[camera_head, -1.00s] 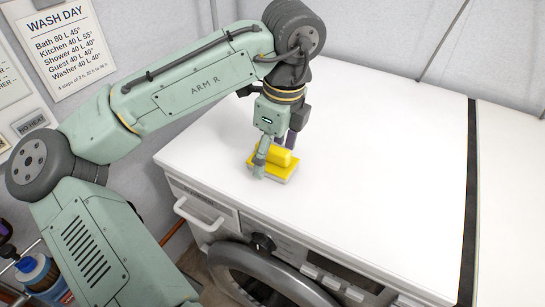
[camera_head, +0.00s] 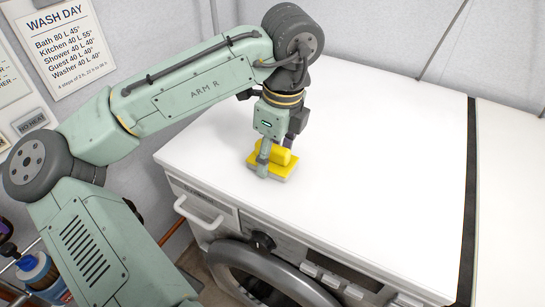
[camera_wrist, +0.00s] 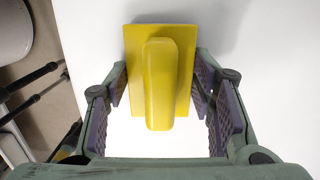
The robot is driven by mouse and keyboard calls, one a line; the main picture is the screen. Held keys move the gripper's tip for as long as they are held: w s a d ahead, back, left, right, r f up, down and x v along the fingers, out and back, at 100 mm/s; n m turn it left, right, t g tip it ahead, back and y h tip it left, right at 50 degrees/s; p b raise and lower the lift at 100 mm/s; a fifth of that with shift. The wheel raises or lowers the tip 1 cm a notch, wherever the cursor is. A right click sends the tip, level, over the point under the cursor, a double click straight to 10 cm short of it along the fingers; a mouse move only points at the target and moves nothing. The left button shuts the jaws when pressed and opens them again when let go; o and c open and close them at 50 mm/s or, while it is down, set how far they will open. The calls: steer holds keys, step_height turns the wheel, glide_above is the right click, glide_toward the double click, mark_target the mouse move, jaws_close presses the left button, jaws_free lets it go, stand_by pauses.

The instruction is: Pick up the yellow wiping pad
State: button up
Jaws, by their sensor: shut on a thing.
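The yellow wiping pad (camera_head: 281,158) has a flat yellow plate with a raised rounded handle and a pale layer underneath. It is near the front left of the white machine top. My gripper (camera_head: 275,163) points down over it and is shut on it. In the wrist view the yellow wiping pad (camera_wrist: 160,75) sits between the two purple-lined fingers of my gripper (camera_wrist: 160,92), one on each side. I cannot tell whether its underside touches the top.
The white machine top (camera_head: 380,150) is clear to the right of the pad. A front-loading machine door (camera_head: 265,275) and a dark knob (camera_head: 262,241) are below its front edge. A blue bottle (camera_head: 45,275) stands at the lower left. Walls close off the back.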

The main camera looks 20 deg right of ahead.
steer(key=c, duration=0.3)
steer(key=shift+r, duration=0.1)
steer(key=shift+r, duration=0.55)
step_height(320, 180, up, 2)
steer(key=shift+r+b, duration=0.25)
steer(key=shift+b, duration=0.05)
steer(key=s+a+b, duration=0.1)
steer(key=s+a, duration=0.2)
steer(key=s, duration=0.4)
steer(key=s+a+r+b, duration=0.1)
steer(key=s+a, duration=0.3)
steer(key=s, duration=0.3)
steer(key=shift+s+a+r, duration=0.15)
steer(key=shift+s, duration=0.05)
